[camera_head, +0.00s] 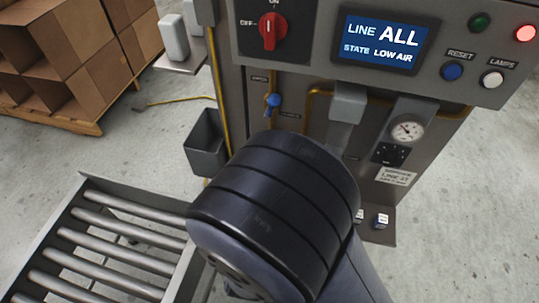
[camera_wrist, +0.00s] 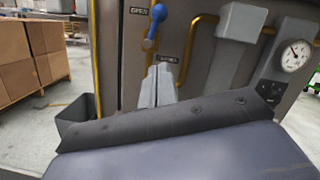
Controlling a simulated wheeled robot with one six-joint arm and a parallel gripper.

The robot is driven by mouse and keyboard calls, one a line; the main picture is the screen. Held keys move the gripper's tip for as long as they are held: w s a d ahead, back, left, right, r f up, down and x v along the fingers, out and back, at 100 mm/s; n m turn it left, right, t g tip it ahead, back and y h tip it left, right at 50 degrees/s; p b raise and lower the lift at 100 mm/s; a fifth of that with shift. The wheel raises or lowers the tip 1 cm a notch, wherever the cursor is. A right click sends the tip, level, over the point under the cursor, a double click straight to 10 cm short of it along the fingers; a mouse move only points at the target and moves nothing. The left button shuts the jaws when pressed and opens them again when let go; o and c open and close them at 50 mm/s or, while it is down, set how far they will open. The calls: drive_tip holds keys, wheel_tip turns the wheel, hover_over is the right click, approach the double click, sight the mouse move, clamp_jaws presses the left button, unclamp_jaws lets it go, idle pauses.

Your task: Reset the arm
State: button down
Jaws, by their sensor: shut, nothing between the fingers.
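My arm (camera_head: 275,215) fills the lower middle of the head view, its dark rounded joint in front of the grey machine cabinet. My gripper (camera_wrist: 158,72) shows in the wrist view as two pale grey fingers pressed together, pointing up toward the cabinet front. It is shut and empty. In the picture its tips lie just below a blue valve handle (camera_wrist: 158,14); I cannot tell how far apart they are in depth. The gripper is hidden behind my arm in the head view.
The control panel (camera_head: 340,75) has a red knob (camera_head: 268,30), a screen reading LINE ALL, STATE LOW AIR, and several buttons. A gauge (camera_head: 407,130) is at right. A roller conveyor (camera_head: 110,240) stands lower left, a dark bin (camera_head: 205,145) beside the cabinet, cartons (camera_head: 80,50) upper left.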

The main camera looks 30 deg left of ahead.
drive_tip(key=shift+s+d+f, duration=0.15)
drive_tip(key=shift+s+d, duration=0.05)
drive_tip(key=shift+s, duration=0.4)
